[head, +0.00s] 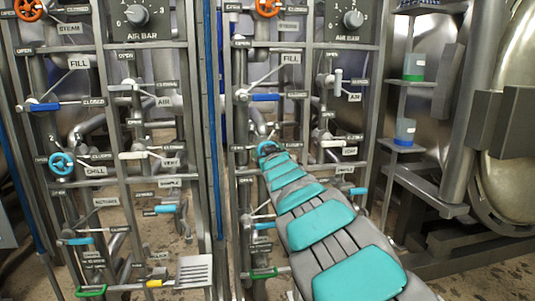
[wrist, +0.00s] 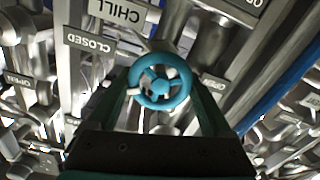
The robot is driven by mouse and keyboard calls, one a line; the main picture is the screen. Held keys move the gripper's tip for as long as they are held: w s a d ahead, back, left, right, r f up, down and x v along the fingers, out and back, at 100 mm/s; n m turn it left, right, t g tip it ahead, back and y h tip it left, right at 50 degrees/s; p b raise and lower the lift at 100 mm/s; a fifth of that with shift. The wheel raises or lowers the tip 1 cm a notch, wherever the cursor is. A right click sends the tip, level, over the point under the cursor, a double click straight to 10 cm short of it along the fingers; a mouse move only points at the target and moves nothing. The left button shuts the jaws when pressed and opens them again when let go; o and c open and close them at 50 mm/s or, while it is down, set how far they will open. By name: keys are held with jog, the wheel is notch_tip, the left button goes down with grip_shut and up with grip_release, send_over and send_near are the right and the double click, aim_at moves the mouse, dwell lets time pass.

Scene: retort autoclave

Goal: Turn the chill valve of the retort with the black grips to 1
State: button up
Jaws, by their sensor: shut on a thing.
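The teal chill valve wheel (wrist: 172,72) shows in the wrist view, with a CHILL plate (wrist: 120,12) and a CLOSED plate (wrist: 88,42) beside it. My gripper (wrist: 158,90) is shut on this wheel, one dark finger on each side. In the head view the same wheel (head: 267,147) is on the right-hand valve rack, partly hidden by my arm. Its scale numbers are not readable. A second teal chill wheel (head: 61,163) with its own CHILL plate is on the left rack. I see no black grips on either retort.
Blue FILL levers (head: 265,97), white AIR levers (head: 338,77) and several teal levers stick out from the racks around my arm. Dials marked AIR BAR (head: 353,18) sit above. A shelf stand with cups (head: 405,130) stands at right, beside a large metal vessel door (head: 510,90).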

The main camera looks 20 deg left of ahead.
jog(key=n+b, duration=0.1)
jog(key=n, duration=0.4)
jog(key=shift+n, duration=0.4)
jog(key=shift+s+a, duration=0.1)
dwell(0.3)
jog(key=o, duration=1.1)
jog(key=shift+o, duration=0.2)
jog(key=shift+s, duration=0.1)
jog(key=v, duration=0.7)
jog(key=shift+s+d+p, duration=0.2)
jog(key=shift+d+p, duration=0.05)
jog(key=shift+p, duration=0.15)
jog(key=shift+f, duration=0.1)
